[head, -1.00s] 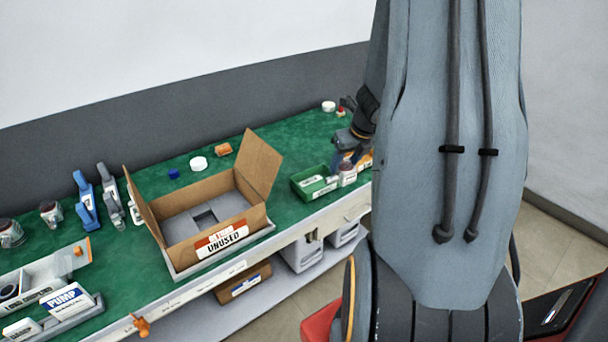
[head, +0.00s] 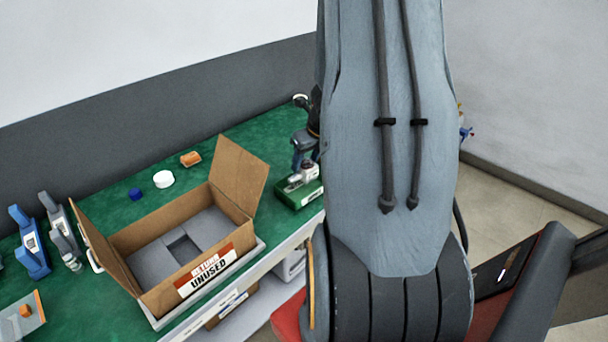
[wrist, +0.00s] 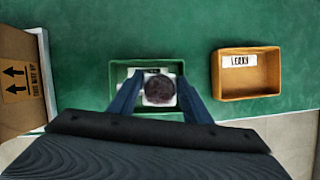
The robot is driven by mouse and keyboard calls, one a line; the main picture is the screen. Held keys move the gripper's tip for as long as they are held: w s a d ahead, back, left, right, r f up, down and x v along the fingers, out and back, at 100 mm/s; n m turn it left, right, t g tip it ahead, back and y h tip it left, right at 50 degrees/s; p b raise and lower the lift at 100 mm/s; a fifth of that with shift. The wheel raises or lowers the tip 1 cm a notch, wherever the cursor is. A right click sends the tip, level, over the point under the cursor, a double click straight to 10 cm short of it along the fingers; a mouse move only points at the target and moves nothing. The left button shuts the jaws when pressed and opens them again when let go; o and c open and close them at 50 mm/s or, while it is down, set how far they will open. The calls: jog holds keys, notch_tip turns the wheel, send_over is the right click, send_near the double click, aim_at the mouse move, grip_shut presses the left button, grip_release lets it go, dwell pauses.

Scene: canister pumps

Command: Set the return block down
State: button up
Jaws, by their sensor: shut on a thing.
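My gripper (wrist: 158,97) is shut on a white block (wrist: 153,78) with a dark round top, which shows between the two blue fingers in the wrist view. The block is over the small green tray (wrist: 116,70). In the head view the pale block (head: 309,171) shows under my gripper (head: 304,150), at the green tray (head: 300,198) near the front edge of the bench. I cannot tell whether it touches the tray floor. The block's underside is hidden, and no wording on it is readable.
An open cardboard box (head: 165,296) labelled RETURN UNUSED stands left of the green tray. An orange tray (wrist: 248,84) labelled LEAKY lies to its right in the wrist view. A white cap (head: 163,179), blue cap (head: 135,194) and orange block (head: 190,159) lie behind the box.

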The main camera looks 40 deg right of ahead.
aim_at(306, 170)
jog(key=shift+f+b, duration=1)
jog(key=shift+f, duration=0.9)
jog(key=shift+f, duration=0.2)
jog(key=o, duration=1.1)
jog(key=shift+r, duration=0.15)
jog(key=p+v, duration=0.4)
jog(key=v, duration=0.8)
jog(key=shift+r+p, duration=0.1)
jog(key=shift+p, duration=0.3)
